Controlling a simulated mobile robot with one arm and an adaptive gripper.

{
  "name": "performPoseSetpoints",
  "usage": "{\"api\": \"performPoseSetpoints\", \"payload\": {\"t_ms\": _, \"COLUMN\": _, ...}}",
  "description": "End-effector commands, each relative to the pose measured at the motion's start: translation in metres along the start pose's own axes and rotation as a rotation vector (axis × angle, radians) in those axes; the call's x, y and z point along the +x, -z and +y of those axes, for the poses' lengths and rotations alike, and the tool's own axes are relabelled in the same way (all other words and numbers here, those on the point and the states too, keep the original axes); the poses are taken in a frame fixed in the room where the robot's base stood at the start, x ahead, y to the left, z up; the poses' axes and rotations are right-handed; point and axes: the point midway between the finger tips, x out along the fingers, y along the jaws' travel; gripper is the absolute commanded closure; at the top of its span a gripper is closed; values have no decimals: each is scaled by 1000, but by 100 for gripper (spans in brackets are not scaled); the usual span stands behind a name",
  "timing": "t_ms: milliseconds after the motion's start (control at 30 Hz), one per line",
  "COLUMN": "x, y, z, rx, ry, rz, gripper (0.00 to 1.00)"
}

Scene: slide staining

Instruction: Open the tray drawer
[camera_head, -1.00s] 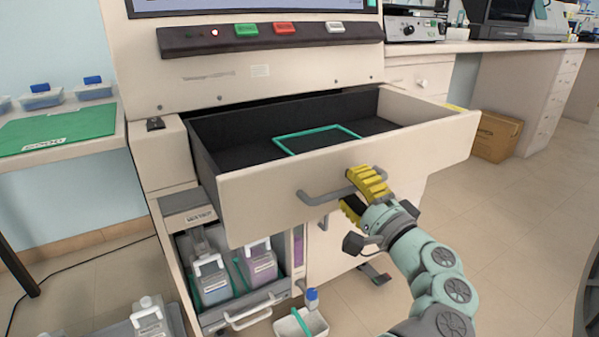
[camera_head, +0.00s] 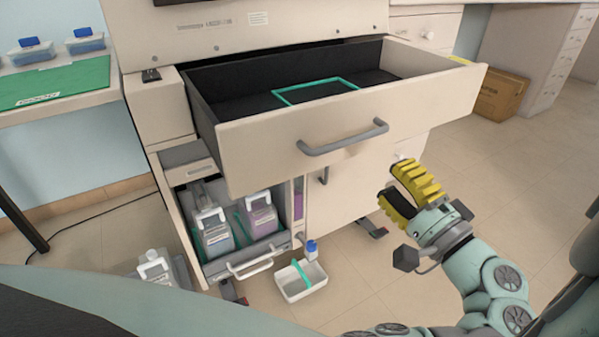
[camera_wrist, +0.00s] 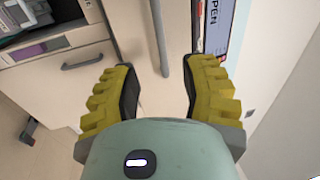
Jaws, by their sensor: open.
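The tray drawer (camera_head: 247,146) is pulled out from the cabinet, its dark inside showing from above with a teal frame outline (camera_head: 316,90) on its floor. Its grey bar handle (camera_head: 343,140) is on the front panel. My gripper (camera_head: 397,190), with yellow ribbed fingers, is open and empty, below and to the right of the handle and apart from it. In the wrist view the grey bar (camera_wrist: 160,40) runs between and beyond the open fingers (camera_wrist: 160,92), not gripped.
Below the drawer, an open bay holds bottles (camera_head: 216,232) with white handles. A small white bin (camera_head: 301,281) stands on the floor. A side table with a green mat (camera_head: 50,82) is at left. A cardboard box (camera_head: 502,93) sits at back right.

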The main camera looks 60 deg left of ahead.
Motion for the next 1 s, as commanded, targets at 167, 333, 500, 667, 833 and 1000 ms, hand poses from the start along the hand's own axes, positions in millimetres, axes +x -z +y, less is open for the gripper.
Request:
{"api": "performPoseSetpoints", "payload": {"t_ms": 167, "x": -8, "y": 0, "z": 0, "rx": 2, "ry": -1, "rz": 3, "gripper": 57}}
{"api": "performPoseSetpoints", "payload": {"t_ms": 333, "x": -10, "y": 0, "z": 0, "rx": 3, "ry": 0, "rz": 1, "gripper": 57}}
{"api": "performPoseSetpoints", "payload": {"t_ms": 500, "x": -10, "y": 0, "z": 0, "rx": 3, "ry": 1, "rz": 1, "gripper": 57}}
{"api": "performPoseSetpoints", "payload": {"t_ms": 667, "x": -10, "y": 0, "z": 0, "rx": 3, "ry": 1, "rz": 1, "gripper": 57}}
{"api": "performPoseSetpoints", "payload": {"t_ms": 833, "x": -10, "y": 0, "z": 0, "rx": 4, "ry": 1, "rz": 0, "gripper": 57}}
{"api": "performPoseSetpoints", "payload": {"t_ms": 1000, "x": -8, "y": 14, "z": -9, "rx": 21, "ry": -21, "rz": 66, "gripper": 57}}
